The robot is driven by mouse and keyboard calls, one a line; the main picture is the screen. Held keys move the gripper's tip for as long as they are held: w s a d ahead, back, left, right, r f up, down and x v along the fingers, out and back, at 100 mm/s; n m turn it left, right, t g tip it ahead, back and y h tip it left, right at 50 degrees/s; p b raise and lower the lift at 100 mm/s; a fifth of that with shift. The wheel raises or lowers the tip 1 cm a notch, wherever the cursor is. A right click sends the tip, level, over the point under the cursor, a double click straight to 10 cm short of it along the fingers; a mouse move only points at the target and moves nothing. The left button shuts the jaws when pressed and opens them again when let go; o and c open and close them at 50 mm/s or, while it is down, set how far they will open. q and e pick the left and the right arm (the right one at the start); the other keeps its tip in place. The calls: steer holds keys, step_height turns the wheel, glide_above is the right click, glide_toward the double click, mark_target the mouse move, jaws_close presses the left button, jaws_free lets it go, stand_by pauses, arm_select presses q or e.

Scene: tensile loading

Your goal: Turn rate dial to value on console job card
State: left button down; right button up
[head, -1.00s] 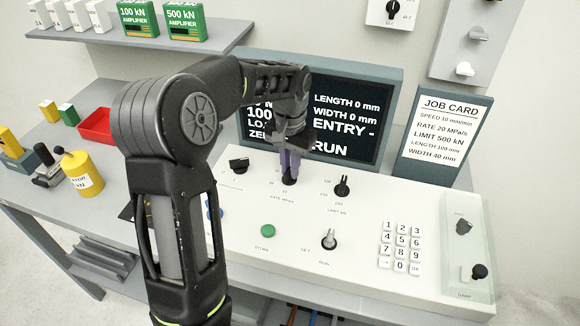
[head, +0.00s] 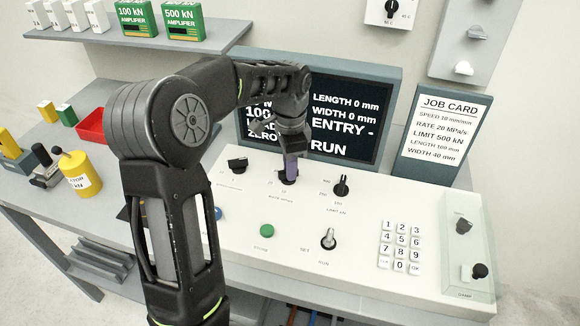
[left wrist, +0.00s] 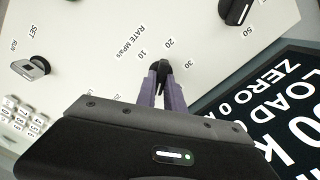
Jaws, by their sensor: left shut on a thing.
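The black rate dial (left wrist: 161,67) is on the white console (head: 400,285); in the wrist view it has marks 10, 20 and 30 around it, under the label RATE MPa/s. My left gripper (head: 290,172) points down at this dial, its purple fingers (left wrist: 161,92) shut on the knob from both sides. The fingers hide part of the dial, and I cannot tell exactly which mark it points to. The job card (head: 441,137) stands upright behind the console and reads RATE 20 MPa/s. My right gripper is not in view.
Another dial (head: 238,165) is left of the rate dial and the limit dial (head: 341,186) is right of it. A dark screen (head: 345,115) stands close behind. A green button (head: 267,230), a SET/RUN switch (head: 329,238) and a keypad (head: 400,247) are nearer the front.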

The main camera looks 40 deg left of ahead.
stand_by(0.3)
arm_select(q)
steer(key=c, duration=1.4)
jaws_free()
steer(key=shift+c, duration=0.2)
steer(key=shift+r, duration=0.1)
step_height(320, 180, up, 8)
steer(key=shift+f+b, duration=0.15)
steer(key=shift+b, duration=0.35)
